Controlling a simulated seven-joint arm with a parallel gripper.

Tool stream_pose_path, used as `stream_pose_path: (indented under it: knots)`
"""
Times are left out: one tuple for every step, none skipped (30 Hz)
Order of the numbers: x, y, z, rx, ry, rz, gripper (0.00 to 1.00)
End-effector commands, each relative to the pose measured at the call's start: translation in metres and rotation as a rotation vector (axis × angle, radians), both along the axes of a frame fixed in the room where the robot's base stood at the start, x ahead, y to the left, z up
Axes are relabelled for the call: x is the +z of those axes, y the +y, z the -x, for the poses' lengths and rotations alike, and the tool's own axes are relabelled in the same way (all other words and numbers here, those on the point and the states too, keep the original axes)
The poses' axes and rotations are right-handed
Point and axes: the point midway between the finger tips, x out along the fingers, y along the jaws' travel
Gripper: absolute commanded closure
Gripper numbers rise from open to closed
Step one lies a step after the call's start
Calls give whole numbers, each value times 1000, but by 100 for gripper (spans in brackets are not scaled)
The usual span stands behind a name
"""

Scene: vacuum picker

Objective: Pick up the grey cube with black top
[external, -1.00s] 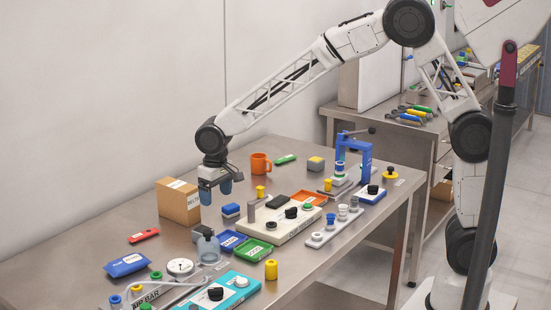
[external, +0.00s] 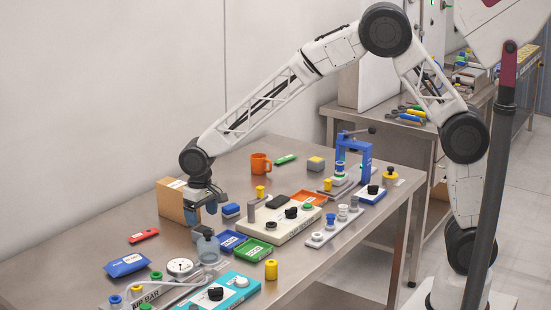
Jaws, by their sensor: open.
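The grey cube with black top (external: 201,238) stands on the steel table, just behind a clear round container (external: 209,257). My gripper (external: 203,208) has blue fingertips and points down. It is open, with nothing visible between its fingers. In the picture it is just above the cube, and a small gap to the cube seems to remain. The exact height and alignment cannot be told from this view.
A cardboard box (external: 172,202) stands close behind-left of my gripper. A blue-topped cube (external: 230,210) is to the right.

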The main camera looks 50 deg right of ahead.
Motion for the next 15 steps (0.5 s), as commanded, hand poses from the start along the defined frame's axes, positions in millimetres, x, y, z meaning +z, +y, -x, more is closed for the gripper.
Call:
stream_pose_path:
  knots:
    - [-4,0,0,0,1,1,15]
    - [-6,0,0,0,1,1,15]
    - [-8,0,0,0,1,1,15]
    - [-8,0,0,0,1,1,15]
    - [-9,0,0,0,1,1,15]
    - [-9,0,0,0,1,0,15]
    - [-9,0,0,0,1,0,15]
    - [-9,0,0,0,1,0,15]
    - [-9,0,0,0,1,0,15]
    - [-9,0,0,0,1,0,15]
    - [-9,0,0,0,1,0,15]
    - [-9,0,0,0,1,0,15]
    - [-9,0,0,0,1,0,15]
    - [-9,0,0,0,1,0,15]
    - [-10,0,0,0,1,0,15]
